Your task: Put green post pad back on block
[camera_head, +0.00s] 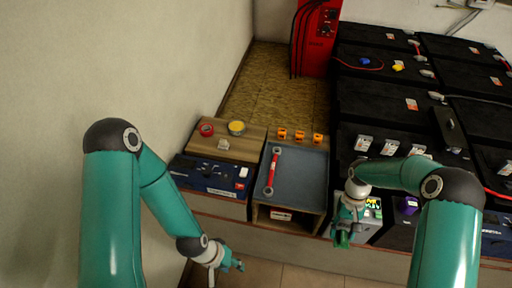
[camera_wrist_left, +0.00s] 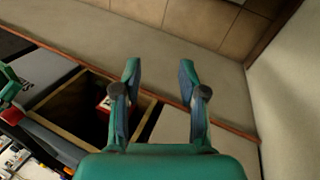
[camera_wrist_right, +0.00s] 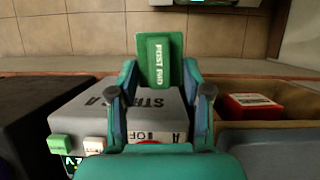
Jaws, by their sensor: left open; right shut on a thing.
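My right gripper (camera_head: 343,236) is shut on a green pad (camera_wrist_right: 160,62) printed "POST PAD", which stands up between its fingertips (camera_wrist_right: 160,78) in the right wrist view. The pad shows small and dark green at the gripper in the head view. Below and behind it is a grey block (camera_wrist_right: 72,116) with partly hidden "STRING A" lettering; the fingers cover part of its top. I cannot tell whether the pad touches the block. My left gripper (camera_head: 236,264) is open and empty, low in front of the bench; its spread fingers (camera_wrist_left: 164,78) show in the left wrist view.
A grey tray (camera_head: 309,170) with a red wrench (camera_head: 271,172) lies left of the block. A wooden board (camera_head: 240,149) holds a yellow-topped tin (camera_head: 236,127) and red tape (camera_head: 206,129). Black batteries (camera_head: 380,100) fill the right. An open compartment (camera_wrist_right: 240,107) holds a red box (camera_wrist_right: 253,104).

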